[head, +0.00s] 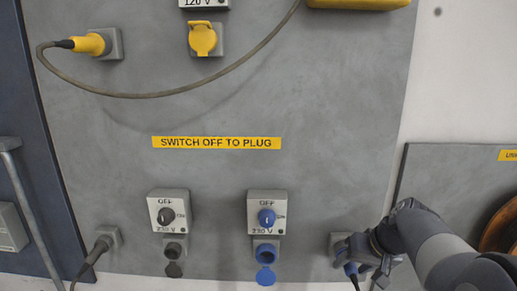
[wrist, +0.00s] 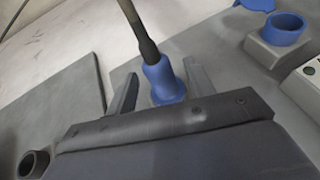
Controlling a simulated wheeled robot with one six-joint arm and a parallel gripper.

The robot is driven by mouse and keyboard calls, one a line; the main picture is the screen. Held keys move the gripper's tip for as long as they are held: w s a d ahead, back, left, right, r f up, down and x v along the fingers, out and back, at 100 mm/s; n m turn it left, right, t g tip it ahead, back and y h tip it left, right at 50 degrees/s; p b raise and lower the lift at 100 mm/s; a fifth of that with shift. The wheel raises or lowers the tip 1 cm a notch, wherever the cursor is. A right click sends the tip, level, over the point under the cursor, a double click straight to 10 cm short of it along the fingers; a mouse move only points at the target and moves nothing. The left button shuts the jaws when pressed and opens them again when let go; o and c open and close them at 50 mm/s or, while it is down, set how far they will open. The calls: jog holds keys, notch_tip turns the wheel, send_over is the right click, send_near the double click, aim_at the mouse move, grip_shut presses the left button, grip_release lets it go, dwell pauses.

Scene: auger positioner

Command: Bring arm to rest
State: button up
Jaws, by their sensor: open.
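My gripper (head: 361,264) is at the lower right of the grey panel in the head view, in front of a grey socket box (head: 338,241). In the wrist view my gripper (wrist: 158,85) is open, with one finger on each side of a blue plug (wrist: 162,82). A dark cable runs up from the plug. The blue plug (head: 350,268) also shows in the head view, partly hidden by my gripper. Its seating in the socket is hidden.
A blue socket (head: 266,254) with its lid hanging open sits under a switch box (head: 267,210) marked OFF. A black socket (head: 174,250) and switch box (head: 168,210) stand left of it. A yellow plug (head: 88,44) with a looping cable is at upper left.

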aim_at(355, 278)
jog(key=shift+s, duration=0.45)
jog(key=shift+w, duration=0.1)
jog(key=shift+w+r, duration=0.2)
jog(key=shift+w, duration=0.3)
jog(key=v, duration=1)
jog(key=x, duration=1)
jog(key=shift+f, duration=0.25)
jog(key=s, duration=0.4)
jog(key=shift+r, duration=0.15)
jog(key=shift+s+a, duration=0.1)
jog(key=shift+s, duration=2.05)
